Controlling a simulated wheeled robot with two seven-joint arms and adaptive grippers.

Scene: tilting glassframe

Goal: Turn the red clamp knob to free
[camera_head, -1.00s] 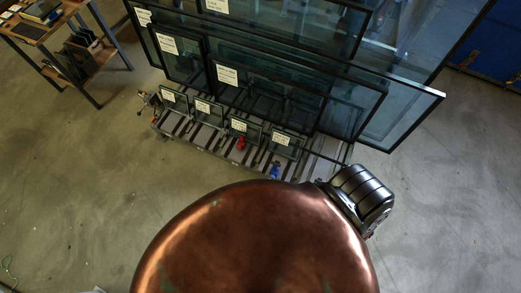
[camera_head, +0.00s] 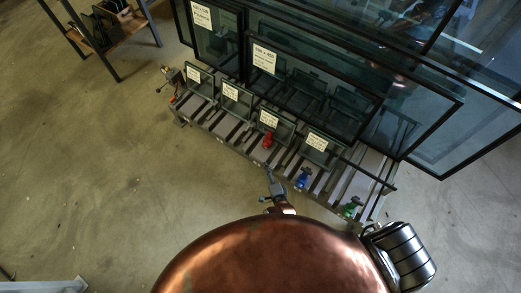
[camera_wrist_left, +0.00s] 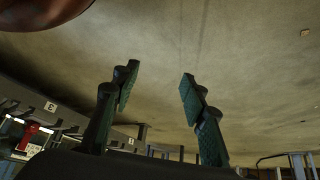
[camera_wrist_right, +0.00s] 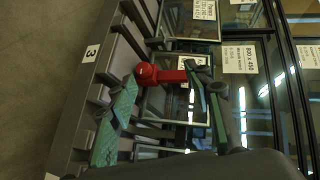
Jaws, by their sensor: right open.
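The red clamp knob (camera_head: 267,140) stands on the front of the grey rack, below a small glass pane. In the right wrist view the red knob (camera_wrist_right: 160,75) shows near the fingertips, between the two fingers in the picture. I cannot tell whether they touch it. My right gripper (camera_head: 267,176) is open and just in front of the rack, nearer to me than the knob in the head view. My left gripper (camera_wrist_left: 158,78) is open and empty, with bare floor behind its fingers; it is not seen in the head view.
The grey rack (camera_head: 233,147) holds several upright glass panes in dark frames. A blue knob (camera_head: 303,178) and a green knob (camera_head: 350,207) stand along the rack to the right. A number 3 label (camera_wrist_right: 92,52) is on the rack edge. Floor (camera_head: 110,170) left of the rack is clear.

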